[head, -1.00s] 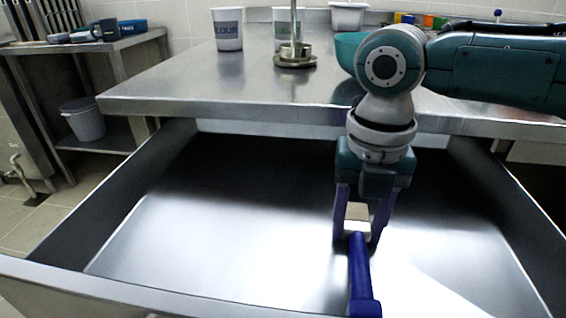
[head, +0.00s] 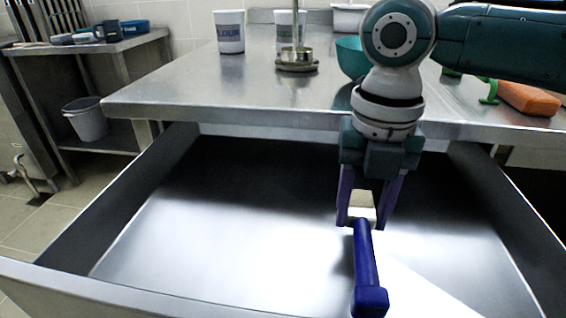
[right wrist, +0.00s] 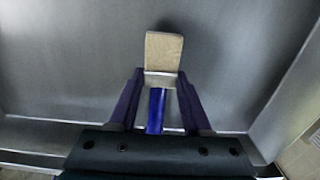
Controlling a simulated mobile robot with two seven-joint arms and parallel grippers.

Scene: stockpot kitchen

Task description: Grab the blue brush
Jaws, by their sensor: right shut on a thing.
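The blue brush (head: 366,262) has a dark blue handle and a pale beige head. My right gripper (head: 364,222) comes down from above into the open drawer, with its two purple fingers on either side of the brush, and is shut on it. The handle points toward the front of the drawer. In the right wrist view, the blue handle (right wrist: 157,110) lies between the fingers and the beige head (right wrist: 163,51) extends past the fingertips. The fingers hide part of the brush. My left gripper is not in view.
The open metal drawer (head: 260,220) is otherwise empty, with raised walls around it. A grey bin (head: 88,120) stands at left.

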